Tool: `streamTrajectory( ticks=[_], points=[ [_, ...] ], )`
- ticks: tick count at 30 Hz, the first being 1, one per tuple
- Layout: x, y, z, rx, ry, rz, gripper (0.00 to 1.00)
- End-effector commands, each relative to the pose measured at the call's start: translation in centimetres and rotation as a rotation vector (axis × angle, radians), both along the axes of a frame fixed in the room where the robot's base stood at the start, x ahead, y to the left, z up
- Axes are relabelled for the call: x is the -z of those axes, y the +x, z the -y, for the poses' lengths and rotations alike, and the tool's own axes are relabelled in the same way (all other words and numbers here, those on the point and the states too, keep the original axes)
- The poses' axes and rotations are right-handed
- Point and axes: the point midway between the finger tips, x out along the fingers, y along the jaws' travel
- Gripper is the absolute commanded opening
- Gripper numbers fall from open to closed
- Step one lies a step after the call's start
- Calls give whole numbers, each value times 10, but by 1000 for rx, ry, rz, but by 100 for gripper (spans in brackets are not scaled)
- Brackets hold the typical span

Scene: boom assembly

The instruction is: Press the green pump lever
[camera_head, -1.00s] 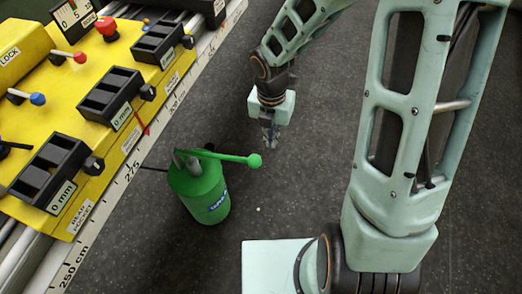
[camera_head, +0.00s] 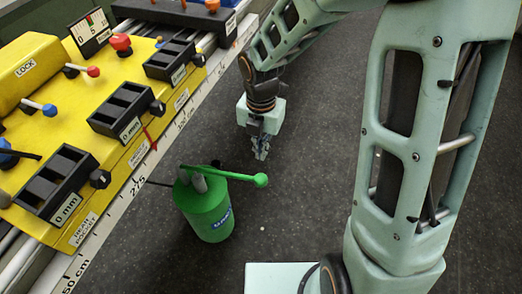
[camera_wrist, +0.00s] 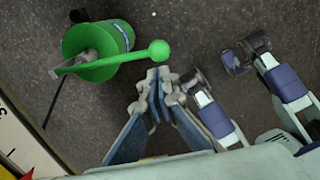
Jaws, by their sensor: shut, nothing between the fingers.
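The green pump (camera_head: 208,212) stands on the dark floor beside the yellow machine. Its green lever (camera_head: 230,175) sticks out to the right from the pump top and ends in a round ball knob (camera_head: 261,180). My gripper (camera_head: 261,154) is shut and empty, pointing down, just beyond the knob and apart from it in the head view. In the wrist view the pump (camera_wrist: 113,38) is at upper left, and the knob (camera_wrist: 159,52) lies just past the fingertips of my gripper (camera_wrist: 158,75). I cannot tell the exact height gap between them.
The yellow machine (camera_head: 75,75) with black pocket blocks (camera_head: 120,110), small coloured levers and a long ruler rail (camera_head: 150,165) fills the left side. A thin dark rod runs from the pump towards the rail. Dark floor (camera_head: 300,190) right of the pump is clear.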

Motion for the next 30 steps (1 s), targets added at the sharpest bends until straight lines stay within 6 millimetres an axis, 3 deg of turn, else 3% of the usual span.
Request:
streamTrajectory(
  ticks=[1, 6, 13, 19, 30],
  points=[
    [16, -2, -1, -2, 0, -4, 0],
    [53, -1, 0, -2, -1, -4, 0],
    [91, -1, 0, -2, -1, -1, 0],
    [104, 0, 0, -2, 0, 0, 0],
    [106, 0, 0, 0, 1, 1, 0]
  ],
)
